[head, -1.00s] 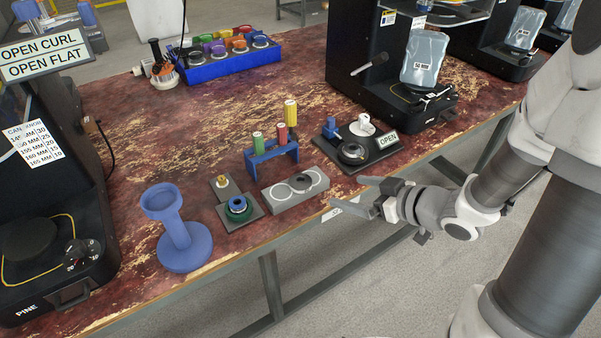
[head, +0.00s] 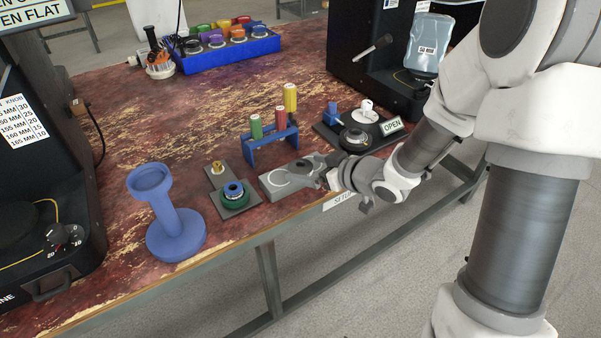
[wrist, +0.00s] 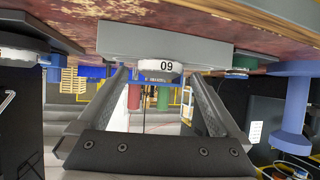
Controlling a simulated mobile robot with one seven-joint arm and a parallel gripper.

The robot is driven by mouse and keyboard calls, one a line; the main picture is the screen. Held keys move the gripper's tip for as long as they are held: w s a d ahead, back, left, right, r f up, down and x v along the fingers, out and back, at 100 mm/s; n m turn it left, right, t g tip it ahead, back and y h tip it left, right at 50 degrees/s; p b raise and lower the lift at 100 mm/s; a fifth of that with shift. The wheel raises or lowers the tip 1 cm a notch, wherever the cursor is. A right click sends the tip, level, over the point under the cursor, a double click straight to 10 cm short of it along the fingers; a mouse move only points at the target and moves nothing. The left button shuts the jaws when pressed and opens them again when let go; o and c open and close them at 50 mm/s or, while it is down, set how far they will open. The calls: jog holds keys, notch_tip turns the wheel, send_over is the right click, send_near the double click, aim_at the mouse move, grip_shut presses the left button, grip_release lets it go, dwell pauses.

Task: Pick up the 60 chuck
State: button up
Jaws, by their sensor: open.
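The 60 chuck (wrist: 156,69) is a pale, low round piece. In the wrist view, which is upside down, its marking reads inverted. It sits on a grey block (wrist: 165,40), which lies near the table's front edge in the head view (head: 272,188). My gripper (wrist: 156,78) is open, with its two fingers reaching toward the block on either side of the chuck. I see no contact. In the head view my gripper (head: 308,170) is low over the block and hides much of its right part, including the chuck.
A blue rack (head: 270,149) with green, red and yellow cylinders stands behind the block. A dark base (head: 376,143) with an OPEN sign is at right. A grey plate with a green ring (head: 232,194) and a blue stand (head: 176,222) are at left.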

jog(key=shift+w+a+f, duration=0.2)
jog(key=shift+a+f, duration=0.05)
grip_shut()
jog(key=shift+r, duration=0.1)
dwell(0.3)
